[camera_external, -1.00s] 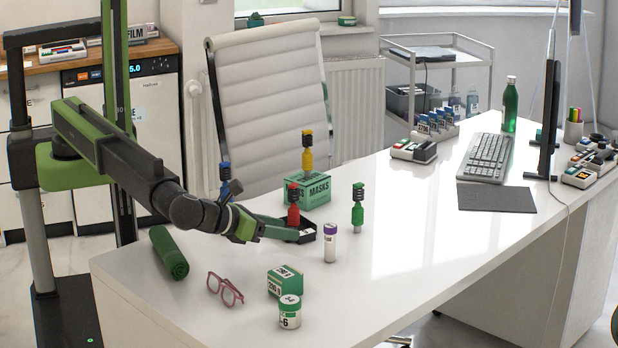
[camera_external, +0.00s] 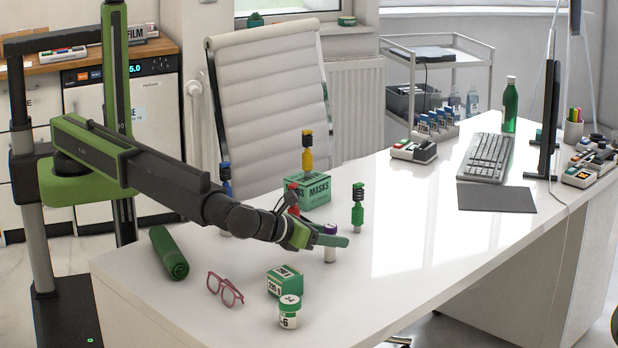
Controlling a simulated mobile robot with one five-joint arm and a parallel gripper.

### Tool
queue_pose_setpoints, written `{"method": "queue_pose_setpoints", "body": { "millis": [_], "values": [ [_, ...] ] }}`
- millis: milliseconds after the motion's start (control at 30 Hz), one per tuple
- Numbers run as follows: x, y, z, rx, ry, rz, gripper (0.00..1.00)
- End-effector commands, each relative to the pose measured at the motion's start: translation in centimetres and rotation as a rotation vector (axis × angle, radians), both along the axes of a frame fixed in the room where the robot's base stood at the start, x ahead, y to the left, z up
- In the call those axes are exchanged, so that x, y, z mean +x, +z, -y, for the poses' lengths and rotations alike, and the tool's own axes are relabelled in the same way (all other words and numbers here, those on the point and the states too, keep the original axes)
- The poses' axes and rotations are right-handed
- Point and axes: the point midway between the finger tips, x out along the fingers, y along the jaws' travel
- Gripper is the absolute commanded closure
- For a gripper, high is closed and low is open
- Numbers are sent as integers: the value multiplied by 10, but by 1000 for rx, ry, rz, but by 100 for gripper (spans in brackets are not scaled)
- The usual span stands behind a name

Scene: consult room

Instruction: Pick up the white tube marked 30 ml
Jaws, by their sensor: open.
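A white tube (camera_external: 330,255) with a purple cap stands upright on the white desk; its marking cannot be read. My gripper (camera_external: 336,240) is open at the tube, with a green finger crossing in front of its upper body. The cap shows above the finger and the tube's lower part below it. The far finger is mostly hidden, so I cannot tell whether the tube is between the jaws or whether they touch it.
A green bottle-like item (camera_external: 358,207) stands close behind right. The masks box (camera_external: 308,192) is behind. A red-topped item (camera_external: 292,188) is mostly hidden by my arm. In front are a green-white box (camera_external: 285,281), a jar (camera_external: 290,311) and pink glasses (camera_external: 226,289).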

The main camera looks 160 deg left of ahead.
Motion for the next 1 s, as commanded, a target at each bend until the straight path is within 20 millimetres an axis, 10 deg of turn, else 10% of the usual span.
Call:
{"method": "queue_pose_setpoints", "body": {
  "millis": [367,733,1000],
  "values": [
    [-5,-12,-28,0,0,0,51],
    [-5,-12,-27,0,0,0,98],
    [-5,-12,-27,0,0,0,100]
  ]
}}
